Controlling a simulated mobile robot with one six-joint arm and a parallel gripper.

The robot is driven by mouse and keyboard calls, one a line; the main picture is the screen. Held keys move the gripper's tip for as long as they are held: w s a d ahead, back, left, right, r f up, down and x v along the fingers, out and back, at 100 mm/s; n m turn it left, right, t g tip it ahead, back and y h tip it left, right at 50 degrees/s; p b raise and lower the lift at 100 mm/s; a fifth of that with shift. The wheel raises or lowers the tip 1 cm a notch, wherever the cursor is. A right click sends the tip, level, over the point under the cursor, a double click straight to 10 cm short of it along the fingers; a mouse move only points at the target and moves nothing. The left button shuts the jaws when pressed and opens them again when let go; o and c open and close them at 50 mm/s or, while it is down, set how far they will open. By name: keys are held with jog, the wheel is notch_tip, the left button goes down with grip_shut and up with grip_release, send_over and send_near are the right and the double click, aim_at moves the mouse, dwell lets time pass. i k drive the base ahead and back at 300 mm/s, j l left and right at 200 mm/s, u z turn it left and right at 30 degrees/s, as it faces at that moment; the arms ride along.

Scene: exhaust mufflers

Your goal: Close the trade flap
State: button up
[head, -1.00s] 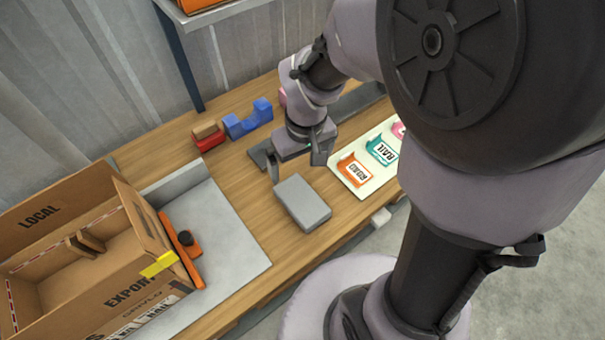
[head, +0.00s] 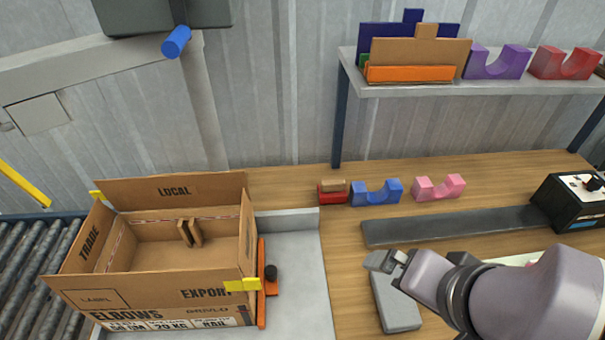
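The open cardboard box (head: 150,292) stands at the left in the head view. Its trade flap (head: 88,240) is on the left side and stands up, leaning outward. The local flap (head: 175,190) at the back is upright, and the export flap (head: 190,292) at the front hangs outward. The right-hand flap (head: 247,230) also stands up. My gripper (head: 383,261) is well to the right of the box, above a grey block on the bench. It is small in view, and I cannot tell whether its fingers are apart.
A grey block (head: 396,303) lies under my gripper. Blue (head: 376,194) and pink (head: 438,188) cradles sit behind. A roller conveyor (head: 35,262) runs left of the box. A shelf (head: 400,90) hangs above.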

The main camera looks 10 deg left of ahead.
aim_at(82, 257)
jog(key=u, duration=0.4)
jog(key=k+j+u, duration=0.1)
jog(key=u, duration=0.25)
jog(key=j+u, duration=0.2)
jog(key=u, duration=0.2)
jog(key=k+j+u, duration=0.1)
jog(key=u, duration=0.25)
